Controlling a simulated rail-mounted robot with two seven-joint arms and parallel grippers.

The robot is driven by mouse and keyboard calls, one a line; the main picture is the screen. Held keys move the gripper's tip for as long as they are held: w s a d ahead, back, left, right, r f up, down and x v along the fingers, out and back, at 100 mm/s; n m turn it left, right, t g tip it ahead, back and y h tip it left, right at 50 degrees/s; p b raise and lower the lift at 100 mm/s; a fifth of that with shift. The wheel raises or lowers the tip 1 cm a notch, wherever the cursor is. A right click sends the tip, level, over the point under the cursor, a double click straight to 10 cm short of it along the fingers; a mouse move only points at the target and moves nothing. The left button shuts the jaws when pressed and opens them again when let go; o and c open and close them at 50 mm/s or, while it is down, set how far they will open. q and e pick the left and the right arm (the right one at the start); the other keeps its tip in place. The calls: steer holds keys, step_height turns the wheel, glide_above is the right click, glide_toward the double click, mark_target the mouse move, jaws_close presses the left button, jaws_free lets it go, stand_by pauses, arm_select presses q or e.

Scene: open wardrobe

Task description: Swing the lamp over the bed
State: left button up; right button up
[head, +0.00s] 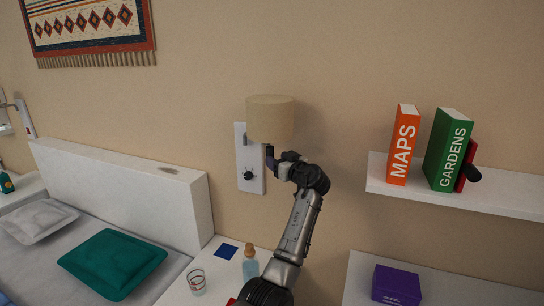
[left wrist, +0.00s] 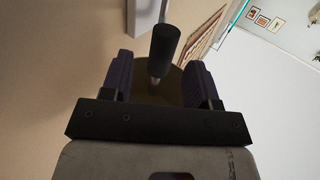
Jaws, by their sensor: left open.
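The wall lamp has a beige drum shade (head: 270,118) beside a white wall plate (head: 241,150) with a dark knob (head: 248,175). My left gripper (head: 274,158) is just below the shade, with its wrist to the right. In the left wrist view, my left gripper (left wrist: 160,82) is open, with the lamp's dark cylindrical part (left wrist: 165,45) and the shade (left wrist: 178,88) seen between its fingers. I cannot tell whether a finger touches the lamp. The bed (head: 125,190), with a white headboard, is at the left. My right gripper is not in view.
A shelf (head: 450,194) at the right holds an orange book (head: 403,145), a green book (head: 447,150) and a red one. Below the lamp, a glass (head: 197,282) and a bottle (head: 250,265) stand on the bedside surface. A purple box (head: 396,285) sits at lower right.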

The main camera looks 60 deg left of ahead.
arm_select(q)
steer(key=w+d, duration=0.1)
steer(key=d, duration=0.8)
steer(key=shift+w+p, duration=0.15)
steer(key=shift+p, duration=0.3)
